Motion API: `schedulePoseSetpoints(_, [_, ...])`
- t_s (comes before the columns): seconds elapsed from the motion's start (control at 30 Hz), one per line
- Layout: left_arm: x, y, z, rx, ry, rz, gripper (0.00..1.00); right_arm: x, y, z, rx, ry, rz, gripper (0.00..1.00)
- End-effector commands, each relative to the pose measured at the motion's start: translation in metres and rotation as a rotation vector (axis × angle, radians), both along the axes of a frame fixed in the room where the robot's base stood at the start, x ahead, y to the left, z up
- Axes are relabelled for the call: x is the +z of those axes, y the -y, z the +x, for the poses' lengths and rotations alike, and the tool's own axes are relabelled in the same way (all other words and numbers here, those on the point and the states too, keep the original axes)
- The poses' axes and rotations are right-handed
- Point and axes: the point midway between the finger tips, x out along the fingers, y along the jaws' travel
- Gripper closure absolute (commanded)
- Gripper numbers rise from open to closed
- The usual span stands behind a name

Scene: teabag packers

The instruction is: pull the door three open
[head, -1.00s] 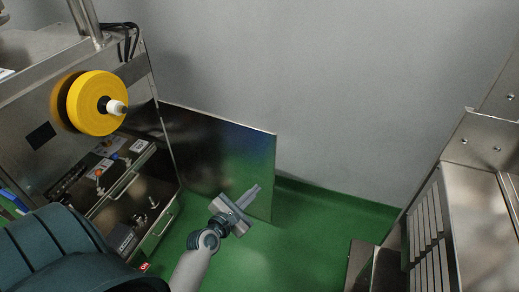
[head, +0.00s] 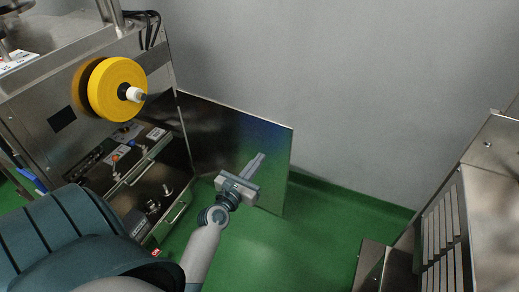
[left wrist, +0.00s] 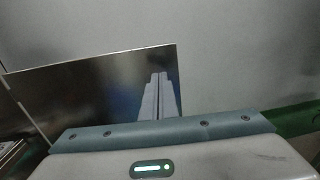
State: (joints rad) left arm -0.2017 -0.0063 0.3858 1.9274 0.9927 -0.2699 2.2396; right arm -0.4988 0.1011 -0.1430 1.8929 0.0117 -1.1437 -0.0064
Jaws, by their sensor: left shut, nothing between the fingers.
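A flat metal door (head: 225,135) stands swung out from the machine's right side in the head view, with the grey wall behind it. It also shows in the left wrist view (left wrist: 85,90). My left gripper (head: 258,160) is in front of the door's face, toward its free edge. Its fingers are shut with nothing between them. In the left wrist view the shut fingers (left wrist: 159,95) show against the door's right part. I cannot tell whether they touch it. My right gripper is not in view.
The machine (head: 90,100) at left has a yellow roll (head: 117,88) and an open bay with handles and components. Another steel machine (head: 465,220) with slats stands at right. Green floor (head: 310,225) between them is clear.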

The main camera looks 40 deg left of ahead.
Motion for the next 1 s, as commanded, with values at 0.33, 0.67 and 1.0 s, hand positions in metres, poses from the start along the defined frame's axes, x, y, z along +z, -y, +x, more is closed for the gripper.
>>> schedulePoseSetpoints(0.33, [0.001, -0.008, 0.055, -0.001, 0.002, 0.002, 1.00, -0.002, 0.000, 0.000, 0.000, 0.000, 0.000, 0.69])
schedulePoseSetpoints(0.67, [0.000, -0.017, 0.106, -0.001, 0.000, 0.003, 1.00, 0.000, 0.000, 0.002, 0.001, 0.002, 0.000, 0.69])
schedulePoseSetpoints(1.0, [0.000, -0.019, 0.124, 0.000, -0.001, 0.002, 1.00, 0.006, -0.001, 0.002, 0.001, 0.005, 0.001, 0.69])
